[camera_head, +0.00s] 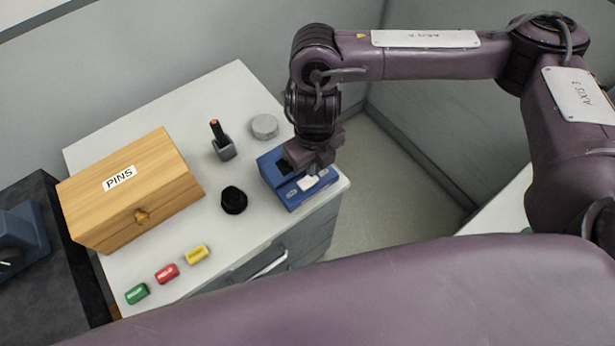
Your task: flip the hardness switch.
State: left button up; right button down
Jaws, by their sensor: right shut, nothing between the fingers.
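A small blue device (291,199) with a white patch on its front part sits near the right edge of the white cabinet top. I take it to be the one with the hardness switch, but its switch cannot be made out. My right gripper (297,168) points down at the top of the device and is shut, with nothing held. It hides part of the device's upper face. I cannot tell whether the fingers touch it. My left gripper is not in view.
A wooden box labelled PINS (131,191) stands at the left of the white cabinet (215,115). A black round knob (233,200), a grey disc (265,126), a dark stand (223,147) and green (137,293), red (167,273) and yellow (197,254) pieces lie about.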

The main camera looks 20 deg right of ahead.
jog(key=shift+f+b, duration=0.85)
jog(key=shift+f, duration=0.15)
dwell(0.9)
notch_tip(320, 180, up, 7)
jog(key=p, duration=0.7)
jog(key=shift+r, duration=0.1)
dwell(0.5)
